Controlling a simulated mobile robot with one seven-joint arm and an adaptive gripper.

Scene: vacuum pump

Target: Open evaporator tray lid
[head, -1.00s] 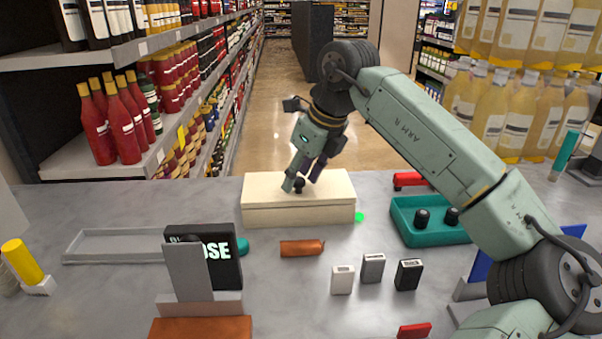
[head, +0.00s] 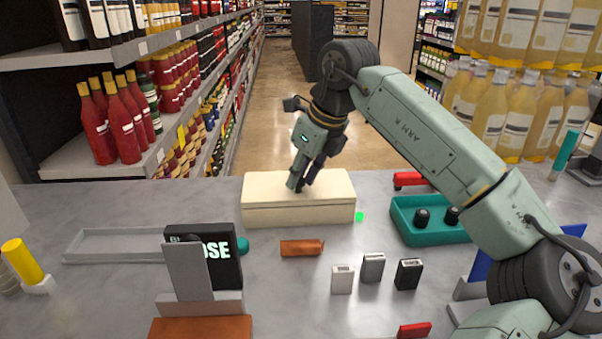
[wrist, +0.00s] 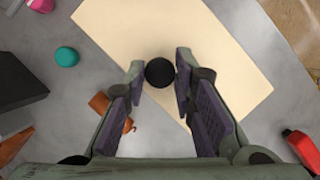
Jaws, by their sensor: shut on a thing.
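The evaporator tray (head: 300,217) is a cream box near the back of the grey table in the head view. Its flat cream lid (head: 262,187) lies on top, with a thin seam along the front; it also fills the middle of the wrist view (wrist: 215,60). A round black knob (wrist: 160,72) stands on the lid. My gripper (head: 301,187) points down over the lid. In the wrist view my gripper (wrist: 160,75) has its fingertips on either side of the knob, shut on it. The fingers mostly hide the knob in the head view.
A teal tray (head: 400,222) with black round parts stands to the right. An orange-brown block (head: 302,248) and several small boxes, one of them black (head: 408,274), lie in front. A black sign (head: 225,270) and an empty grey tray (head: 115,246) are at the left.

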